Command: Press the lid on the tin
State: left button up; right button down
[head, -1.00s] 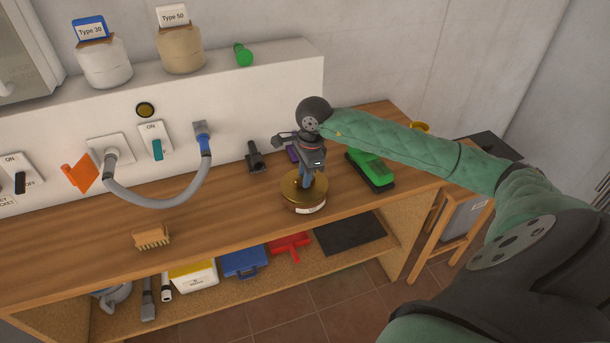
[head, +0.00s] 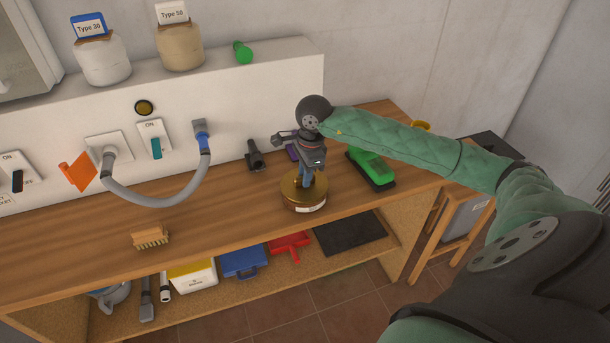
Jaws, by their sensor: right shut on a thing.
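The round gold tin (head: 304,206) stands upright on the wooden bench, near its front edge, with a pale label on its side. A gold lid (head: 290,188) lies on top of it; whether it is fully seated I cannot tell. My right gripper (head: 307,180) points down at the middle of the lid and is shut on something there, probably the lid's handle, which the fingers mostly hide. My left gripper is not in view.
A green and black tool (head: 371,169) lies just right of the tin. A black nozzle (head: 254,156) stands behind it to the left. A brush (head: 150,236) lies at the front left. The bench between brush and tin is clear.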

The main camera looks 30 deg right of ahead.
jog(key=shift+b, duration=0.55)
dwell(0.6)
dwell(0.4)
jog(key=c, duration=0.7)
grip_release()
jog(key=shift+c, duration=0.2)
jog(key=shift+r, duration=0.1)
jog(key=shift+r+p, duration=0.6)
jog(key=shift+r, duration=2.8)
grip_shut()
